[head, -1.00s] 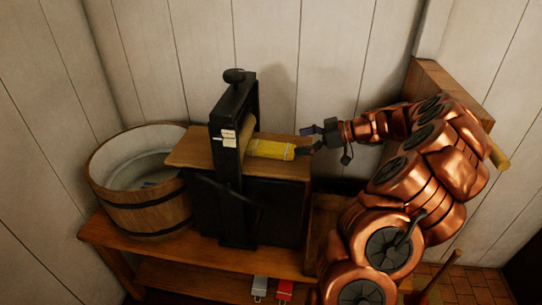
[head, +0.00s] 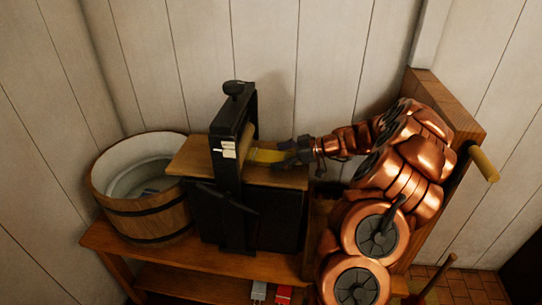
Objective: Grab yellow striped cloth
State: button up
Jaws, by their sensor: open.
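The yellow striped cloth (head: 262,156) lies on the wooden board (head: 190,157) of the black mangle, on the right side of its upright frame (head: 232,145). Its right part is hidden by my gripper. My gripper (head: 284,156) comes in from the right, low over the board at the cloth's right end. The jaws are open. The fingers are dark and small here, so I cannot tell whether the cloth lies between them or whether they touch it.
A wooden tub (head: 150,203) stands left of the mangle on a wooden bench (head: 118,237). A white plank wall (head: 310,70) is close behind. A wooden post with a handle (head: 484,163) stands at right. A grey and a red item (head: 284,293) show below.

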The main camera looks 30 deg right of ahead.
jog(key=c, duration=1.4)
jog(key=shift+o, duration=0.2)
jog(key=shift+b, duration=0.6)
